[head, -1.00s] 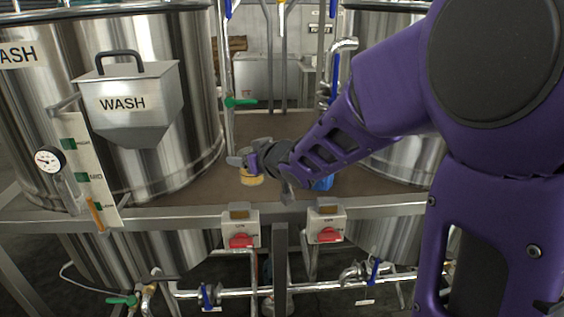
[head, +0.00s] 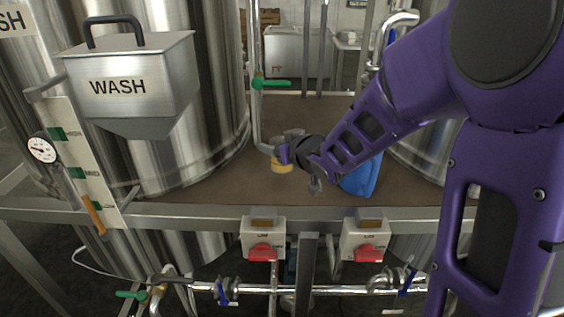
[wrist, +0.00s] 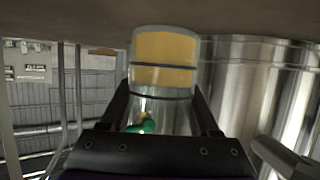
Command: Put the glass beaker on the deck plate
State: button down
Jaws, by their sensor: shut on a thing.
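The glass beaker (head: 282,164), with amber contents in its lower part, is over the brown deck plate (head: 232,183) between the two tanks. My gripper (head: 284,152) is shut on the beaker. In the wrist view the beaker (wrist: 164,62) stands between the two dark fingers, with a dark line around it. The wrist picture looks upside down, with the brown deck at its top edge by the beaker's base. I cannot tell whether the base touches the deck. My gripper hides part of the beaker in the head view.
A steel tank (head: 215,80) with a WASH hopper (head: 140,85) and gauge stands left. Another tank (head: 425,150) stands right, partly behind my arm. A blue object (head: 362,178) sits on the deck right of my gripper. A pipe with a green-handled valve (head: 270,83) rises behind the beaker.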

jog(key=shift+f+b, duration=0.45)
jog(key=shift+f, duration=1.55)
jog(key=shift+f, duration=0.15)
jog(key=shift+c, duration=0.6)
grip_release()
